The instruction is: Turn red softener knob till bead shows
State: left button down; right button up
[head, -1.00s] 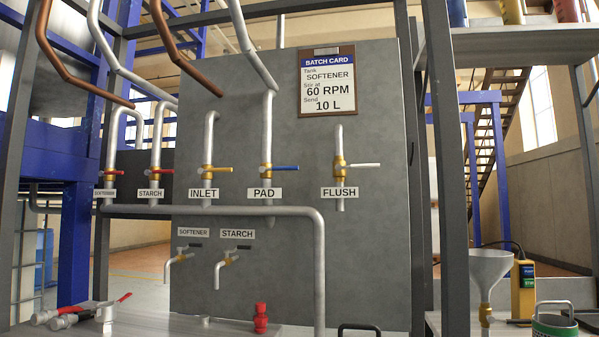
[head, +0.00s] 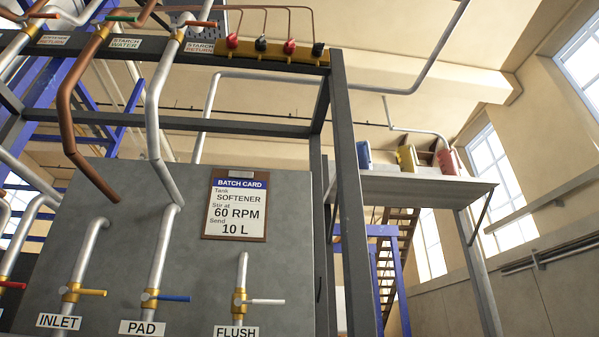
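Two red knobs, a left one (head: 232,41) and a right one (head: 289,47), sit on a brass manifold (head: 270,54) on the dark overhead beam. A black knob (head: 261,44) is between them and another black knob (head: 318,50) is at the right end. Thin copper lines rise behind the knobs. I cannot read a label that tells which red knob is the softener one. I cannot make out any bead. Neither of my grippers is in view.
The grey panel (head: 120,240) carries the batch card (head: 236,206) and the INLET (head: 93,292), PAD (head: 174,298) and FLUSH (head: 265,301) levers. Pipes and a dark post (head: 352,200) stand around it. A shelf (head: 420,188) with coloured containers is at right.

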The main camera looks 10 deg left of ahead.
aim_at(231, 40)
jog(key=j+z, duration=0.4)
jog(key=j, duration=0.15)
jog(key=j+z, duration=0.35)
jog(key=j, duration=0.2)
jog(key=k+j+z, duration=0.15)
jog(key=j+z, duration=0.25)
jog(key=j, duration=0.15)
